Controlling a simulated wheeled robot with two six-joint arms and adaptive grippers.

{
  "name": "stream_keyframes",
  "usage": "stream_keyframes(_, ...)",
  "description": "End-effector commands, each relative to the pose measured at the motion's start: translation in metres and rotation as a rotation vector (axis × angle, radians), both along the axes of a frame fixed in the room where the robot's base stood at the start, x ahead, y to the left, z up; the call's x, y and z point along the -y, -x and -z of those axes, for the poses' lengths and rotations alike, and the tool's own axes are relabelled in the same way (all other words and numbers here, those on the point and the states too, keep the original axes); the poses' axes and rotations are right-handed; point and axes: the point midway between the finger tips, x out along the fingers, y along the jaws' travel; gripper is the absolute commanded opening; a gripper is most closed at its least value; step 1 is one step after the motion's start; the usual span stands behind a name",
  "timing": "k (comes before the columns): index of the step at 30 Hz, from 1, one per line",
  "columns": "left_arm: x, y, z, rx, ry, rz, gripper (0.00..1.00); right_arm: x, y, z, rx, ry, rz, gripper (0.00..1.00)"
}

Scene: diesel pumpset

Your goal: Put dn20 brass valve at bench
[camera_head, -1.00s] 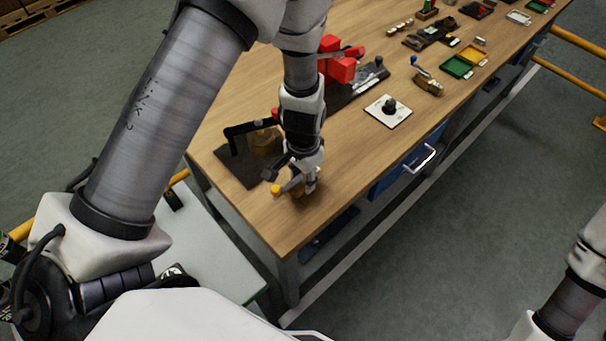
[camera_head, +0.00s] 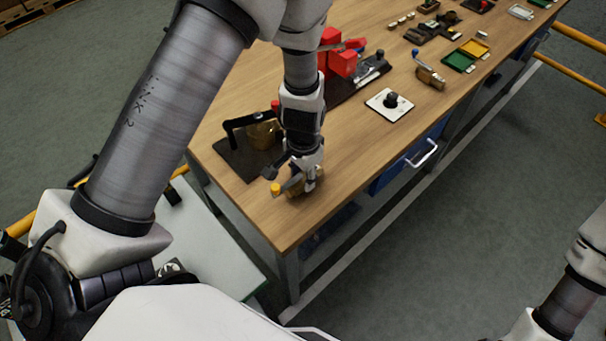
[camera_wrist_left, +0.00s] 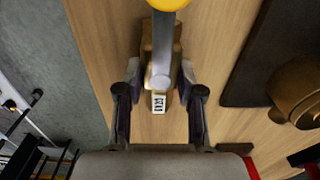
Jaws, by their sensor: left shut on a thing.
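The brass valve (camera_wrist_left: 160,62) has a grey lever with a yellow end and a small white label whose print I cannot read. My left gripper (camera_wrist_left: 160,92) is shut on it, with one finger on each side of the body. In the head view the left gripper (camera_head: 300,186) is low over the near end of the wooden bench (camera_head: 345,185). The valve's yellow lever end (camera_head: 276,188) shows just left of the fingers. The gripper hides most of the valve, and I cannot tell whether it touches the bench top. My right gripper is out of view.
A dark plate (camera_head: 240,166) with a brass part and black arm lies left of the gripper. A red vise-like fixture (camera_head: 342,62) stands behind. A white plate with a black knob (camera_head: 390,103) and a blue-handled valve (camera_head: 430,76) lie farther right. Bench space right of the gripper is clear.

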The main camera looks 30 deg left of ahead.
Motion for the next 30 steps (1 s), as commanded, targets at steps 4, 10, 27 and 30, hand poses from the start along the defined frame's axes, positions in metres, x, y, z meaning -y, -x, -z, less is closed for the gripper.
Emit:
stream_keyframes(4,0.0,0.0,0.002,0.001,0.0,0.0,0.0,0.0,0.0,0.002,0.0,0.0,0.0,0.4)
stream_keyframes(10,0.0,0.0,0.005,0.001,0.0,0.0,0.0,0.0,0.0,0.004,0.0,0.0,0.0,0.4)
stream_keyframes(27,0.0,0.0,0.004,0.0,0.0,0.0,0.66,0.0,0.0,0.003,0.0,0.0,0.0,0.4)
stream_keyframes(30,0.0,0.0,-0.003,0.0,0.0,0.0,0.66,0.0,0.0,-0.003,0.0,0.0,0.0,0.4)
